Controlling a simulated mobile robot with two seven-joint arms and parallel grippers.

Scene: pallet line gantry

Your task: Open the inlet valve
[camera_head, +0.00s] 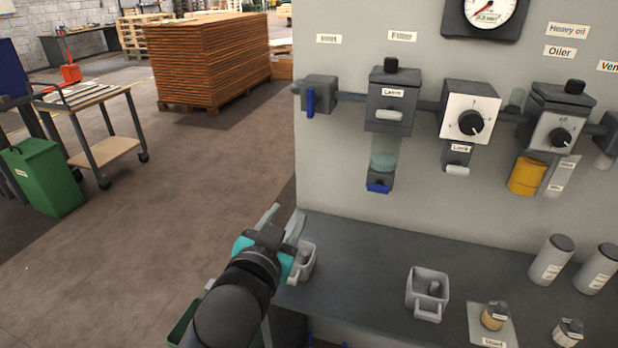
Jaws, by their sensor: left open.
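The inlet valve (318,93) is a grey block at the left end of the pipe line on the panel, under the label "Inlet" (328,39). Its blue lever (310,102) hangs straight down, across the pipe. My left gripper (284,219) is open, its two fingers pointing up and away from me. It is over the left end of the grey bench, below the valve and well apart from it. Nothing shows between its fingers. My right gripper is not in view.
A filter unit (390,100), a regulator with a black knob (470,112) and an oiler (556,125) follow to the right. A grey cup (428,292) and small bottles stand on the bench (370,262). A cart (98,100) and green bin (45,178) stand left; open floor lies between.

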